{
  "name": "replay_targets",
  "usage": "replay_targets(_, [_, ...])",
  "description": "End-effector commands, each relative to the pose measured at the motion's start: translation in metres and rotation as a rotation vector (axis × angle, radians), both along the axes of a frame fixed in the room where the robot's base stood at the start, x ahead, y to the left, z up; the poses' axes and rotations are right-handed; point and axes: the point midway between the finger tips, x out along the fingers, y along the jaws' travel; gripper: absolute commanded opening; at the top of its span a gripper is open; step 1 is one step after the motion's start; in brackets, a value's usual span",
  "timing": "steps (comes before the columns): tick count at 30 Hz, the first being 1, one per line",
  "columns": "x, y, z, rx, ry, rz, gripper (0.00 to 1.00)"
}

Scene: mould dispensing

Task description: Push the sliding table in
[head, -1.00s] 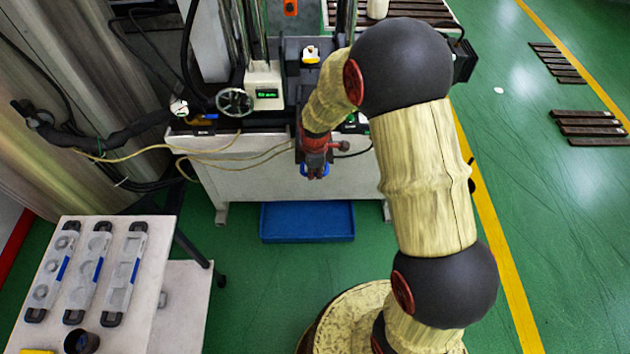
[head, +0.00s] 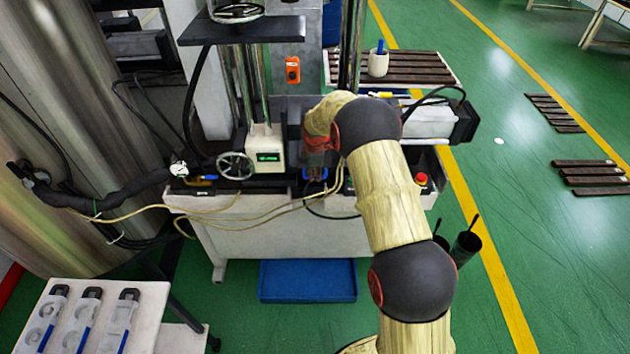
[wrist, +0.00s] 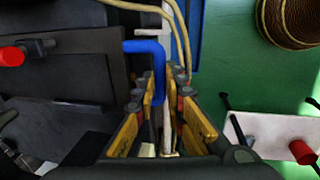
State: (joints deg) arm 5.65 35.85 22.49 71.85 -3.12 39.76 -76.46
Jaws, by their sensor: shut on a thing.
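My gripper (wrist: 162,104) is shut on a blue bent handle (wrist: 158,62) in the wrist view, with yellow fingers on both sides of it. The handle reaches left to a dark block, which looks like the sliding table (wrist: 85,45). In the head view my gripper (head: 317,172) is over the front edge of the white machine bench (head: 275,240), and a bit of the blue handle (head: 308,175) shows below it. My arm hides most of the sliding table there, so how far in it sits is unclear.
A white unit with a green display (head: 268,157) and a handwheel (head: 235,165) stand left of my gripper. Yellow cables hang along the bench front. A red button (head: 421,179) is at right. A blue tray (head: 307,281) lies on the floor below.

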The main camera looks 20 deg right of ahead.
Motion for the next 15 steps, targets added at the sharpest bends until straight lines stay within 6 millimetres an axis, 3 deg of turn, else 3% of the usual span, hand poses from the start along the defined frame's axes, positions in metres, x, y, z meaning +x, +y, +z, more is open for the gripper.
replay_targets(15, [0.0095, -0.0028, 0.0030, -0.002, -0.010, 0.000, 0.00])
